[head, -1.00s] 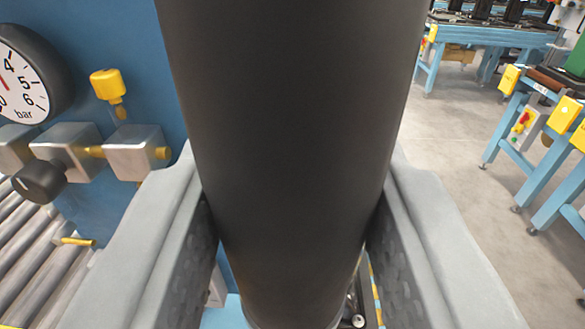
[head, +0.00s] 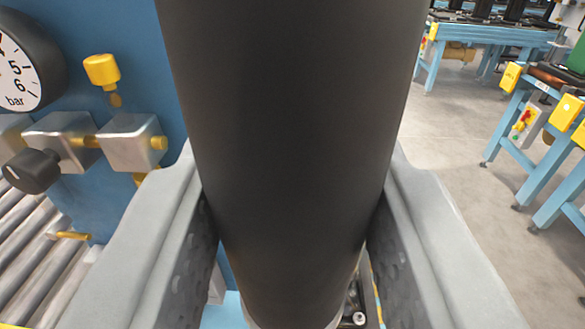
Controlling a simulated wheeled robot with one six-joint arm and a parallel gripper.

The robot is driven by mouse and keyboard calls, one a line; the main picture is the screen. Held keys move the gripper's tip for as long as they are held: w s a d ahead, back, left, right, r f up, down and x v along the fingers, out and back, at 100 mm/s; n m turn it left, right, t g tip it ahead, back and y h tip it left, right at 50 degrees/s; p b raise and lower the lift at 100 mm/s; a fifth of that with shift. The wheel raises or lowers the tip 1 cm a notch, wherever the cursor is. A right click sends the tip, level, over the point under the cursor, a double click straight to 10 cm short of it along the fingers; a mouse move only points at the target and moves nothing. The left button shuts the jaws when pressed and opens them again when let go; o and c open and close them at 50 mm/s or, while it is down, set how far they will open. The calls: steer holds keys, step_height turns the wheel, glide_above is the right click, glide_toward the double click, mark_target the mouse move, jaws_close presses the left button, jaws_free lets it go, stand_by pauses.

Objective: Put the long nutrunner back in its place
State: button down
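A thick black cylinder, which I take to be the long nutrunner (head: 295,130), fills the middle of the head view and runs out of its top edge. My gripper (head: 292,235) has one grey finger on each side of it, and both inner pads press against its sides. The gripper is shut on it. The nutrunner's lower end narrows to a lighter ring at the bottom edge; its tip is out of view. Its place cannot be made out, as the tool covers most of what lies below.
On the left, close by, a blue panel (head: 105,25) carries a pressure gauge (head: 22,75), metal valve blocks (head: 130,142) and a yellow fitting (head: 102,72). Rollers (head: 40,235) lie below it. On the right is open grey floor (head: 450,130) with blue workbenches (head: 480,35) beyond.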

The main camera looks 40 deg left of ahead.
steer(key=shift+f, duration=3.1)
stand_by(1.7)
steer(key=c, duration=1)
jaws_free()
steer(key=shift+c, duration=0.2)
steer(key=shift+o, duration=0.7)
steer(key=shift+f, duration=0.25)
steer(key=v, duration=1.7)
steer(key=shift+s+r, duration=0.15)
steer(key=shift+s, duration=0.1)
steer(key=s+d+r+m+t+h, duration=0.1)
steer(key=s+d+m+h, duration=0.2)
steer(key=d, duration=1.1)
steer(key=s+d+r+m+t+h, duration=0.1)
steer(key=s+d+m+h, duration=0.3)
steer(key=d, duration=1.1)
steer(key=s+h, duration=0.3)
steer(key=s, duration=0.2)
steer(key=shift+d+t, duration=0.15)
steer(key=shift+t, duration=0.15)
